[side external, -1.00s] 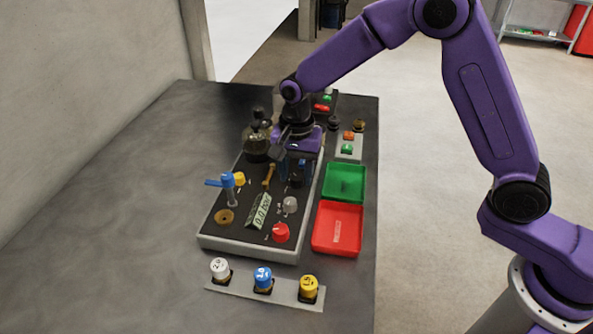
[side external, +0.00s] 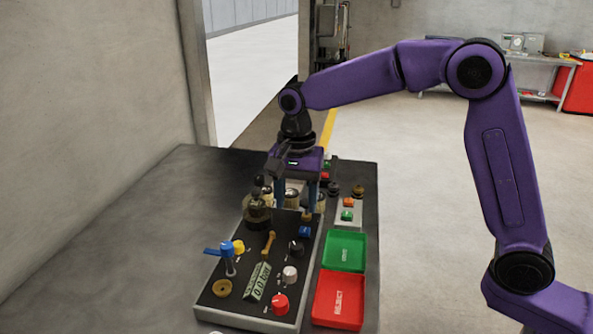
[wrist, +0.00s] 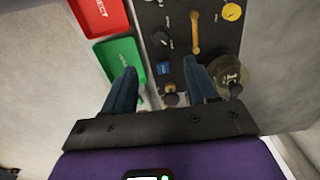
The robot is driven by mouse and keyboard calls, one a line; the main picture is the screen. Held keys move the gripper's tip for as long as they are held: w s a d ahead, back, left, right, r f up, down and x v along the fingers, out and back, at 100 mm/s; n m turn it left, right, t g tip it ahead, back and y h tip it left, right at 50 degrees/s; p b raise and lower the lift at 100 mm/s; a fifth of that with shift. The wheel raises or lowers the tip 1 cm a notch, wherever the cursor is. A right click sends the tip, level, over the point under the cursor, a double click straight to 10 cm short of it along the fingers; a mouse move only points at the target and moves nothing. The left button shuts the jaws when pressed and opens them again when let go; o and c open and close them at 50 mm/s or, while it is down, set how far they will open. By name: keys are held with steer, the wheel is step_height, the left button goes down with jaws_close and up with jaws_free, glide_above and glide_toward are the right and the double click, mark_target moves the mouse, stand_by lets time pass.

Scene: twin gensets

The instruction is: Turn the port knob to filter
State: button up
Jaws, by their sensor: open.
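The dark control panel (side external: 238,292) carries several knobs: a red one (side external: 280,304), a pale grey one (side external: 289,275) and a black one (side external: 296,248). The black knob also shows in the wrist view (wrist: 160,38). I cannot tell which knob is the port knob, and no filter marking is readable. My gripper (side external: 297,207) points down, open and empty, above the panel's far end. In the wrist view its fingers (wrist: 160,68) are wide apart, with a small blue part (wrist: 163,68) in line between the tips. The black knob lies beyond the tips there.
A glass jar (side external: 258,212) stands beside the left finger. A brass lever (side external: 268,243) and a blue-handled valve (side external: 227,255) rise from the panel. Green (side external: 345,251) and red (side external: 338,300) trays lie to the right. The table's left side (side external: 120,240) is bare.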

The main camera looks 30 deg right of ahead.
step_height(320, 180, up, 6)
stand_by(0.4)
steer(key=shift+s+r, duration=0.1)
steer(key=s+d+f+n, duration=0.3)
steer(key=s+d+n, duration=0.2)
steer(key=s, duration=0.5)
steer(key=s+d+f+n, duration=0.2)
steer(key=s+d+n, duration=0.3)
steer(key=s+n, duration=0.4)
steer(key=s+d+f+n, duration=0.3)
steer(key=s+d+n, duration=0.2)
steer(key=s, duration=0.7)
steer(key=n, duration=0.2)
steer(key=shift+s+d+f+n, duration=0.35)
steer(key=shift+s+n, duration=0.05)
